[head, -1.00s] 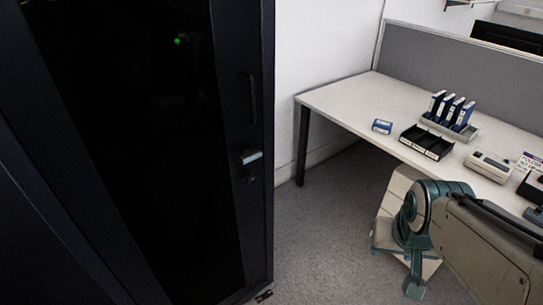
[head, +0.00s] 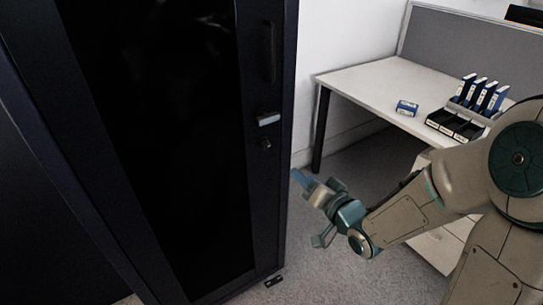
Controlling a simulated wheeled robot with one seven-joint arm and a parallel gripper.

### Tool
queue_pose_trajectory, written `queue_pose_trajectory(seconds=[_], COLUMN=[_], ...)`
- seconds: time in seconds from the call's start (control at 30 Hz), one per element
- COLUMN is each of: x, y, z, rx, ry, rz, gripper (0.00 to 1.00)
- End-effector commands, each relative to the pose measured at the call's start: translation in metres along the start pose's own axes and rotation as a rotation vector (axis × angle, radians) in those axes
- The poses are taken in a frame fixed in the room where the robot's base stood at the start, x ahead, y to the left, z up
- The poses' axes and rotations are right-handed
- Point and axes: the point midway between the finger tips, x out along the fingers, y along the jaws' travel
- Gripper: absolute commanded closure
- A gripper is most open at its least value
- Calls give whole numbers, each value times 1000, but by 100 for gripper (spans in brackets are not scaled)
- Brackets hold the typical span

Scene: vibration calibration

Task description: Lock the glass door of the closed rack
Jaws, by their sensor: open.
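The closed rack's dark glass door (head: 160,130) fills the left half of the head view. A vertical dark handle (head: 269,52) is on the door's right edge. Below it is a small pale latch lever (head: 268,119) lying roughly level, and below that a small round lock (head: 265,144). My gripper (head: 305,181) is to the right of the rack and lower than the lock, apart from the door. It is open. A small blue part shows at its tip; I cannot tell whether that is a finger or a held thing.
A white desk (head: 370,85) stands at the right, with a blue-and-white box (head: 406,108), a black tray (head: 454,125) and several blue binders (head: 480,92) on it. A pale drawer unit (head: 432,245) is under the desk. Carpet between rack and desk is clear.

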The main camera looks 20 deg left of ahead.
Motion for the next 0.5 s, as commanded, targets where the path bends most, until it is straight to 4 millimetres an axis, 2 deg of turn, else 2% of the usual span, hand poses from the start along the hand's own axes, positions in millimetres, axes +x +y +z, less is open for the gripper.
queue_pose_trajectory(seconds=[0.03, 0.27, 0.37, 0.5], x=[2, 8, 19, 46], y=[-2, -16, -18, -22], z=[6, 8, 7, 6], rx=[30, 88, 88, 87], ry=[12, 42, 43, 43], rz=[-41, -129, -132, -132], gripper=[53, 53, 53, 53])
